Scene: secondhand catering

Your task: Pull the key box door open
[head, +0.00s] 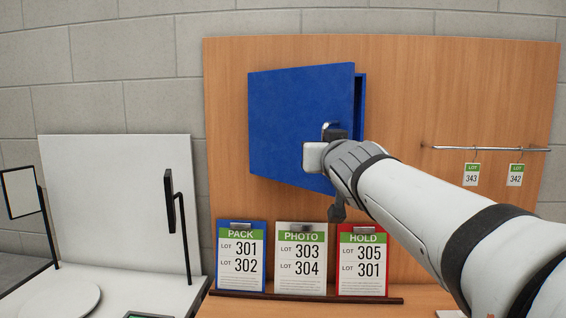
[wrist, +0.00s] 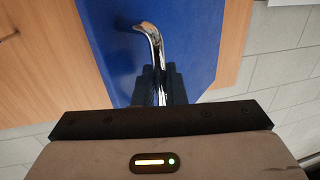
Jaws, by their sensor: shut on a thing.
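The blue key box (head: 361,92) is mounted on the wooden board. Its door (head: 290,115) stands slightly ajar, with a narrow dark gap along its right edge, and the inside is hidden. A chrome handle (wrist: 155,45) sits on the door. My gripper (head: 333,135) is at the right part of the door, shut on the handle; it also shows in the wrist view (wrist: 160,88), with the handle running down between the dark fingers. My gripper and arm hide the lower right of the door in the head view.
Three lot cards, PACK (head: 241,255), PHOTO (head: 300,258) and HOLD (head: 362,260), stand on a ledge below. A rail (head: 490,148) with two hanging tags is at the right. A white panel (head: 120,200) and black stands are at the left.

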